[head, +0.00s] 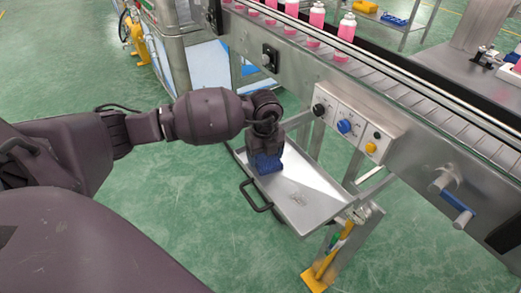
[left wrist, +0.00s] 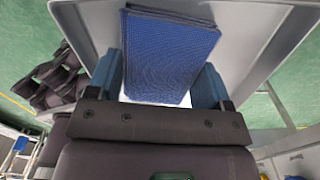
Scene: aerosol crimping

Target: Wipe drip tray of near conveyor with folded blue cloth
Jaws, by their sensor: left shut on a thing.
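The drip tray (head: 312,199) is a shallow grey metal tray with a black handle, below the near conveyor (head: 340,75). My left gripper (head: 266,158) points down over the tray's left part. It is shut on the folded blue cloth (head: 265,165), which is at or just above the tray floor; I cannot tell if it touches. In the left wrist view the blue cloth (left wrist: 168,55) sits between the two blue-grey fingers, with the tray (left wrist: 240,50) behind it. A faint mark (head: 298,199) shows on the tray floor toward the right. My right gripper is not in view.
A control box (head: 355,125) with knobs and buttons hangs on the conveyor side above the tray. Pink bottles (head: 317,15) stand on the belt. A yellow-footed support (head: 325,265) stands at the tray's right end. Green floor in front is clear.

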